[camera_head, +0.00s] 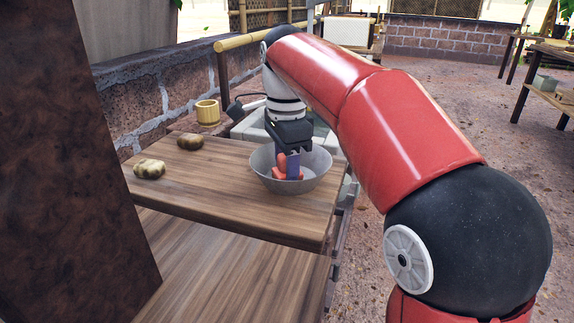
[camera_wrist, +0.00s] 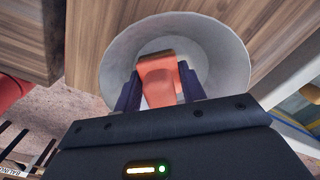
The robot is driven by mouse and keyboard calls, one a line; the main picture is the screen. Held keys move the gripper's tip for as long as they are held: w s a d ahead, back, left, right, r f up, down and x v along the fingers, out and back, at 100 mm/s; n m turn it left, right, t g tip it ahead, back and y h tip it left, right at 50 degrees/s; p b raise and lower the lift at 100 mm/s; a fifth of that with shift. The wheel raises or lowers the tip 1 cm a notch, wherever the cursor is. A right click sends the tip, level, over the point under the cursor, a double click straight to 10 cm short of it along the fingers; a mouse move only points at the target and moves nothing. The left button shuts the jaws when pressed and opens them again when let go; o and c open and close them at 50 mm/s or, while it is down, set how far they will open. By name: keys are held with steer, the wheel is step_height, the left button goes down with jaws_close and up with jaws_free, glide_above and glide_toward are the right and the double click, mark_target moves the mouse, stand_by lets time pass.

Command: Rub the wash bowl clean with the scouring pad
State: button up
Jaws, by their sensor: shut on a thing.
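The wash bowl (camera_head: 318,172) is grey and round and stands upright on the wooden table, near its right end. It also shows in the wrist view (camera_wrist: 230,48), below my gripper. My gripper (camera_head: 288,170) points down into the bowl. It is shut on the orange-red scouring pad (camera_wrist: 158,80), which sits between its two dark fingers in the wrist view. In the head view the pad (camera_head: 306,174) shows low inside the bowl. I cannot tell whether the pad touches the bowl's inner surface. Part of the bowl's inside is hidden by my gripper and the pad.
Two mottled lumps, one nearer (camera_head: 149,169) and one farther (camera_head: 190,141), lie on the wooden table (camera_head: 225,205) left of the bowl. A yellow bamboo cup (camera_head: 208,112) stands behind them. A dark brown post (camera_head: 65,150) blocks the left side. The tabletop between lumps and bowl is clear.

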steer(key=shift+w+d+r+p, duration=0.2)
steer(key=shift+w+d+p, duration=0.15)
steer(key=shift+w+p, duration=0.3)
steer(key=shift+w+d+f, duration=0.1)
steer(key=shift+w+d, duration=0.1)
steer(key=shift+w, duration=0.3)
steer(key=shift+w+d, duration=0.2)
steer(key=shift+w, duration=0.3)
step_height(320, 180, up, 8)
steer(key=shift+f, duration=0.1)
steer(key=shift+f+b, duration=1.9)
steer(key=shift+f, duration=1.1)
steer(key=shift+f+b, duration=0.6)
steer(key=shift+f, duration=0.4)
